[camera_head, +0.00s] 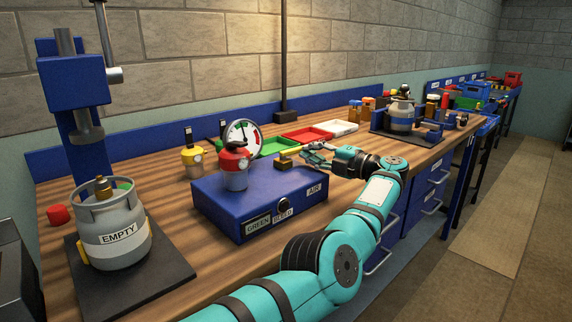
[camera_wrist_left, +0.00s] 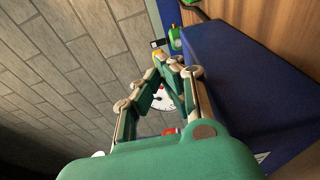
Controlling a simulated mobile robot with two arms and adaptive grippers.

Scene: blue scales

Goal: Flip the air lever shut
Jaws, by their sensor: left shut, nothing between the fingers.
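The blue box (camera_head: 230,205) has a label AIR (camera_head: 314,189) at its right front and GREEN and BLEED labels along its front. A brass-coloured block (camera_head: 285,161), perhaps the air lever, sits on its top towards the back right; its exact position is hard to tell. My left gripper (camera_head: 307,153) is shut and empty, just right of this block with a small apparent gap. In the left wrist view, the shut fingers (camera_wrist_left: 165,62) show beside the blue box (camera_wrist_left: 240,90). The lever cannot be made out there.
A red-topped canister (camera_head: 236,168) and a round gauge (camera_head: 243,137) stand at the box. A grey EMPTY cylinder (camera_head: 115,233) stands at left under a blue press (camera_head: 75,85). Green, red and white trays (camera_head: 338,127) lie behind. A yellow canister (camera_head: 192,160) is behind the box.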

